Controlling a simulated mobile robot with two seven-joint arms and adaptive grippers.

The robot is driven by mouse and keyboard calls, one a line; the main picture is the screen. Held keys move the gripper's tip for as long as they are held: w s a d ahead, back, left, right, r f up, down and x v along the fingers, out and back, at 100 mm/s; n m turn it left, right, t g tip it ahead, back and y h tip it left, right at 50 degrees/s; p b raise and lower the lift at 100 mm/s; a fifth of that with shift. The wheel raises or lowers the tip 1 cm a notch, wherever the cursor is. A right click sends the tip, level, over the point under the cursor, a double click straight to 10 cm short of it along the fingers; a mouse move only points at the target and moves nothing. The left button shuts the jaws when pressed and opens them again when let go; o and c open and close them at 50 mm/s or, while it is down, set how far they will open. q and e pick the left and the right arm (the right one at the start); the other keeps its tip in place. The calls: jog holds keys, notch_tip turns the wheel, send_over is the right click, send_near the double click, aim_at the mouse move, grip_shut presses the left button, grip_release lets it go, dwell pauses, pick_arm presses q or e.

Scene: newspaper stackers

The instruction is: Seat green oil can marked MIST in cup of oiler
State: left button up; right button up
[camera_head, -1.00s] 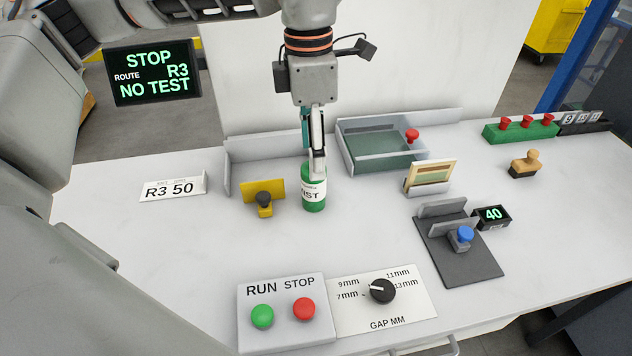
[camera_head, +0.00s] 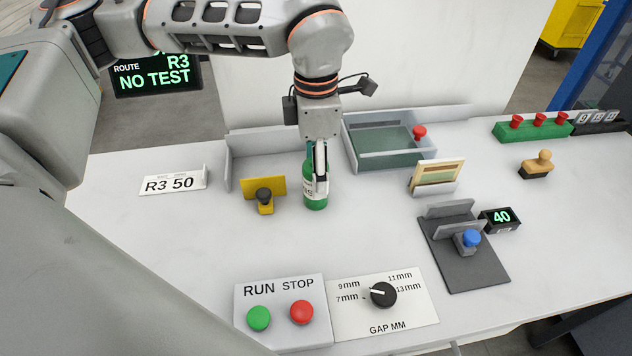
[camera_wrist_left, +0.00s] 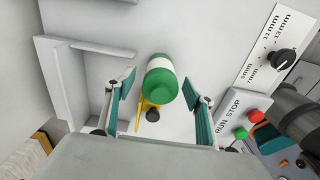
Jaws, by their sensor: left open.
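The green oil can (camera_head: 316,203) with a white label stands upright on the white table; the label is partly covered by my gripper in the head view. My left gripper (camera_head: 317,172) points down at the can's upper part, with its fingers around it. In the left wrist view, the can (camera_wrist_left: 160,80) shows between the two spread fingers of my open left gripper (camera_wrist_left: 159,88), with gaps on both sides. I cannot tell which part is the oiler's cup.
A yellow bracket with a black knob (camera_head: 264,195) stands close left of the can. A grey-walled tray (camera_head: 383,165) is behind right. A RUN/STOP box (camera_head: 281,332) and gap dial panel (camera_head: 425,312) are in front. The table between them and the can is clear.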

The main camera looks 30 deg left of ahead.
pick_arm(q)
jog(key=shift+r, duration=0.1)
jog(key=c, duration=1.5)
jog(key=shift+r, duration=0.1)
jog(key=shift+c, duration=0.2)
notch_tip(320, 180, up, 20)
jog(key=p, duration=0.1)
jog(key=shift+p, duration=0.35)
